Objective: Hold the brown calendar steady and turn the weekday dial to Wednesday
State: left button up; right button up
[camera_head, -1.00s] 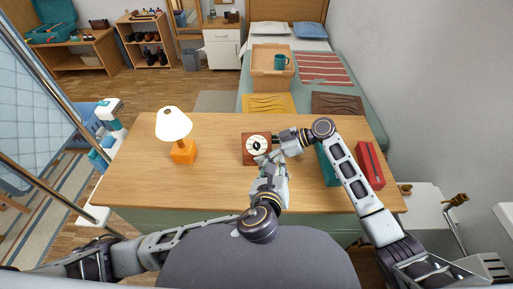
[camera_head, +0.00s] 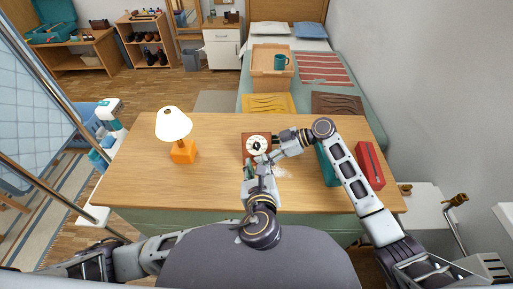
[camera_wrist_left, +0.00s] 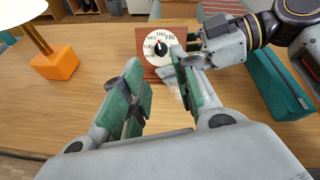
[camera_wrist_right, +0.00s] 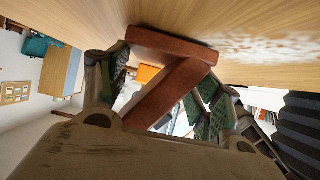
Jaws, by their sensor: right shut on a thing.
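The brown calendar (camera_head: 247,157) stands on the table in front of me. Its white weekday dial (camera_head: 256,145) also shows in the left wrist view (camera_wrist_left: 172,34), with THU, FRI, WED and TUE readable around a black knob (camera_wrist_left: 161,50) with a red mark near its top. The exact day it points to is unclear. My left gripper (camera_wrist_left: 157,65) is open and empty, just in front of the calendar, its fingers apart and the dial beyond them. My right gripper (camera_head: 271,156) comes from the right and is shut on the calendar's brown frame (camera_wrist_right: 170,92).
An orange lamp (camera_head: 183,152) stands left on the table (camera_head: 140,180). A teal case (camera_head: 327,166) and a red box (camera_head: 369,165) lie to the right, beneath and beside my right arm. The table between lamp and calendar is clear.

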aim_at(256, 146)
pick_arm(q)
jog(key=shift+x, duration=5.9)
grip_shut()
jog(key=shift+d, duration=0.1)
jog(key=shift+n+y, duration=0.3)
jog(key=shift+n, duration=1.7)
